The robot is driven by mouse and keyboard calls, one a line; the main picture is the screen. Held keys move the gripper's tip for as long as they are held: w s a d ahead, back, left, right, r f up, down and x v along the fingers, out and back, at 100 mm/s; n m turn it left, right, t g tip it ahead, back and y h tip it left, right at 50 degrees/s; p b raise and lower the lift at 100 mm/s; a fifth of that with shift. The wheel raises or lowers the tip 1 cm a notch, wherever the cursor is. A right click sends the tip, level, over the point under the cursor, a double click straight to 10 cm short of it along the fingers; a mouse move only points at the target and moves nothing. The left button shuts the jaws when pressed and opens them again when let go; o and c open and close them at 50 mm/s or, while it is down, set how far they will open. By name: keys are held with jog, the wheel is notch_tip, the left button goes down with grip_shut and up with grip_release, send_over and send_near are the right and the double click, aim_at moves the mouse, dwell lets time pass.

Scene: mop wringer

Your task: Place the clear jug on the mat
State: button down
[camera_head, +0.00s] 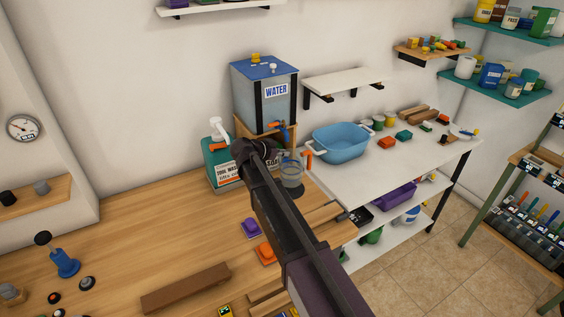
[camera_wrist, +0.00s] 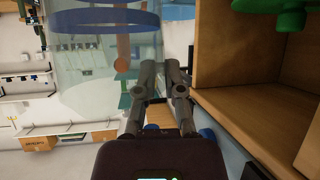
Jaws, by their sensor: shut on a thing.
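The clear jug (camera_head: 292,175) is see-through with a blue band, and it shows near the water tank, just right of my gripper (camera_head: 278,156). In the wrist view the clear jug (camera_wrist: 98,50) fills the upper left, its blue band near the top. There my gripper (camera_wrist: 165,72) has its fingers close together at the jug's side and is shut on it. The exact grip point is hard to see. The jug's base is partly hidden by my arm in the head view. I cannot pick out the mat.
A blue-lidded water tank (camera_head: 264,95) with an orange tap stands on a wooden stand behind. A green jug (camera_head: 222,165) is at its left. A blue basin (camera_head: 340,143) sits on the white table at right. The wooden counter's left middle (camera_head: 150,235) is clear.

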jog(key=shift+f+b, duration=1.55)
jog(key=shift+f, duration=0.1)
jog(key=shift+w+a+f+b, duration=0.1)
jog(key=shift+w+f+b, duration=0.1)
jog(key=shift+f+b, duration=0.1)
jog(key=shift+f, duration=0.15)
jog(key=c, duration=0.7)
grip_release()
jog(key=shift+c, duration=0.2)
jog(key=shift+r, duration=0.25)
jog(key=p+v, duration=0.5)
jog(key=v, duration=0.7)
jog(key=shift+p, duration=0.4)
jog(key=shift+f, duration=0.15)
